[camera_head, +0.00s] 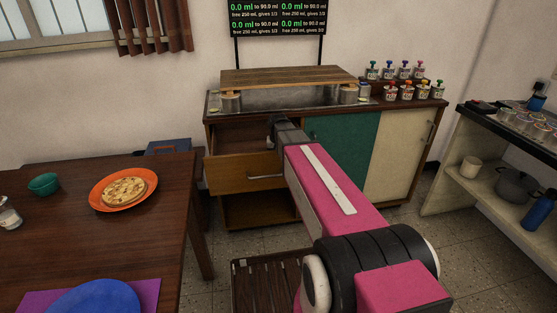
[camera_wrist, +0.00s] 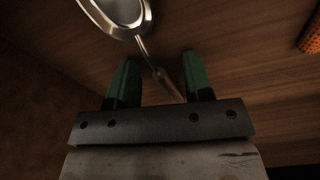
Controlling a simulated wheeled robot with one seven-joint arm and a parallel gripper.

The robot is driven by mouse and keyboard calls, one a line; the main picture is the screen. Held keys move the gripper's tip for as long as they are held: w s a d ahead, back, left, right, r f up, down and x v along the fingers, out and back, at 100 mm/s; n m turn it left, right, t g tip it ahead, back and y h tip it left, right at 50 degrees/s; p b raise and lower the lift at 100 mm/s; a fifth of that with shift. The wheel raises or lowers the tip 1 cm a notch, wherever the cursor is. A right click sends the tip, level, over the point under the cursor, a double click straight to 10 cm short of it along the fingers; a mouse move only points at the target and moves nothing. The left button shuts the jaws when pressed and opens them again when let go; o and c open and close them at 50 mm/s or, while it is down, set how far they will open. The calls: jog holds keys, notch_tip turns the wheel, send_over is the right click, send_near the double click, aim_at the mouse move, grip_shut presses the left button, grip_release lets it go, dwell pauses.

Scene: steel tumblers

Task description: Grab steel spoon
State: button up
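The steel spoon (camera_wrist: 122,12) lies on a brown wood surface in the wrist view. Its shiny bowl is at the top, cut by the frame edge, and its thin handle runs down between my fingers. My gripper (camera_wrist: 160,75) is open, with one green finger on each side of the handle and gaps to both. I cannot tell how far above the wood the fingertips are. In the head view my gripper (camera_head: 278,123) reaches into the open drawer (camera_head: 238,174) of the cabinet; the spoon is not visible there.
An orange dotted object (camera_wrist: 311,34) lies at the right of the wrist view. A wooden board (camera_head: 285,76) stands on the cabinet top above the drawer. A dark table (camera_head: 165,215) with an orange plate (camera_head: 101,198) is at left. A shelf unit (camera_head: 465,180) stands at right.

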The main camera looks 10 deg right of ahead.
grip_shut()
